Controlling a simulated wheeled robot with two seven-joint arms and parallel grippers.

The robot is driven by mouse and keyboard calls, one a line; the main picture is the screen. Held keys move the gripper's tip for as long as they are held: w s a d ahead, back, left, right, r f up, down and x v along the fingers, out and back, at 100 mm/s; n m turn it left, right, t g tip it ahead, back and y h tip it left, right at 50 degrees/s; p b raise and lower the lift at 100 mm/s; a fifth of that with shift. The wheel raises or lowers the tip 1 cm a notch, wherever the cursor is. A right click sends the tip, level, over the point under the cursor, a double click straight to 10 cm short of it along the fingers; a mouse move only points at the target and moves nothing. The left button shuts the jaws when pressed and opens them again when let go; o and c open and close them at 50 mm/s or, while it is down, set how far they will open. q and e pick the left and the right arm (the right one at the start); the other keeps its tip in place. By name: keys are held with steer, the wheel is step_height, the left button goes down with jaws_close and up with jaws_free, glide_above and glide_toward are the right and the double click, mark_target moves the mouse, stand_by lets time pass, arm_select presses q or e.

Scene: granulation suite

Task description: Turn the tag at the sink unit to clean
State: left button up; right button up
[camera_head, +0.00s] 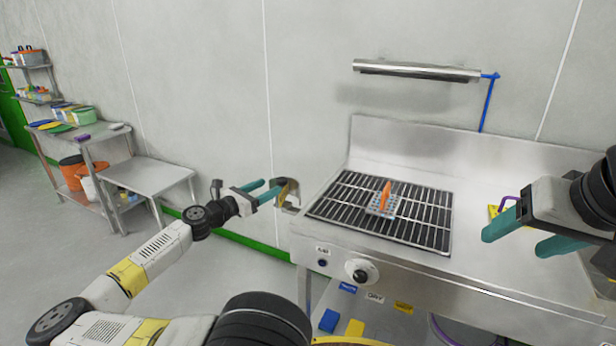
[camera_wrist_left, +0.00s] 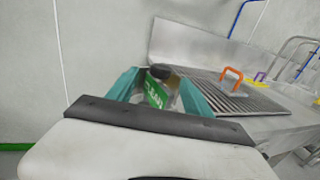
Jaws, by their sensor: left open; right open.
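The tag (camera_wrist_left: 157,93) shows in the left wrist view as a green plate with white letters, partly hidden and only partly legible. A dark and tan rounded part (camera_wrist_left: 161,72) is just above it. In the head view a tan piece in a grey bracket (camera_head: 291,193) is at the left end of the sink unit (camera_head: 362,138). My left gripper (camera_head: 268,191) is open at this bracket, and its teal fingers stand on either side of the tag in the wrist view. Contact cannot be told. My right gripper (camera_head: 513,243) is open and empty over the sink unit's right part.
A black grate (camera_head: 340,207) on the sink unit bears an orange-handled brush or scraper (camera_head: 384,203). A knob (camera_head: 362,273) is on the front. A yellow item (camera_head: 494,212) lies near my right gripper. A steel table (camera_head: 150,172) and shelves stand left, with open floor before them.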

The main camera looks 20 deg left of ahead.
mark_target(277, 183)
arm_select(q)
steer(key=x, duration=0.7)
steer(key=shift+s, duration=0.1)
jaws_close()
